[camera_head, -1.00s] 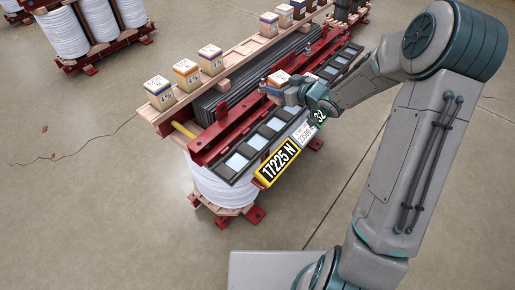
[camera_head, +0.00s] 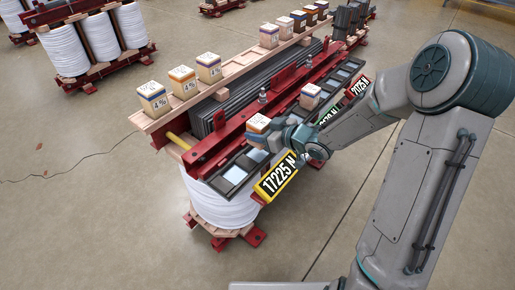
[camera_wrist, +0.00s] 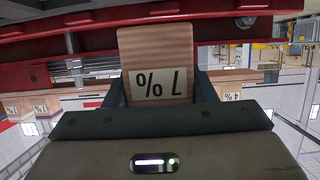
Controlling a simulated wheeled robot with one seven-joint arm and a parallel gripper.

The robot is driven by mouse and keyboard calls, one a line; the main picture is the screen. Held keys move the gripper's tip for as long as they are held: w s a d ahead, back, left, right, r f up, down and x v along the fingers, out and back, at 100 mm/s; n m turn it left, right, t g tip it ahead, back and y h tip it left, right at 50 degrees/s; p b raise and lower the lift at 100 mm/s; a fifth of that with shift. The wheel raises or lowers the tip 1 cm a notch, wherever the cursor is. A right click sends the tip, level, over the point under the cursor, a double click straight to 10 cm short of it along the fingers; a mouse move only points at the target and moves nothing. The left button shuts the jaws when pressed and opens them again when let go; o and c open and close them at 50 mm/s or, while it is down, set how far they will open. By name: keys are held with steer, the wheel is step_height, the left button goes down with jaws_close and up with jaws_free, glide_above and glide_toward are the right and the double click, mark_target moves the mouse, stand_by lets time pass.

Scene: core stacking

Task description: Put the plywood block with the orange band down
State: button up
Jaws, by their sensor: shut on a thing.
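My gripper (camera_head: 262,134) is shut on a pale wooden block (camera_head: 257,123) over the near-left part of the dark slotted tray (camera_head: 222,187). In the wrist view the block (camera_wrist: 158,50) stands between the fingers, with an upside-down "7 %" label facing the camera. An orange band is hard to make out on it. I cannot tell whether its base touches the tray; the gripper hides it. Another block (camera_head: 310,96) sits farther along the tray.
A red beam (camera_head: 232,133) runs between plank and tray. A yellow-framed "17225 N" plate (camera_head: 278,177) hangs at the tray's front. Pale square slots near the left end are empty.

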mark_target(258, 144)
steer(key=shift+s+a+f, duration=0.35)
steer(key=shift+s+f, duration=0.05)
steer(key=shift+f+b, duration=0.9)
steer(key=shift+f, duration=0.95)
steer(key=shift+f, duration=0.2)
steer(key=o, duration=1.1)
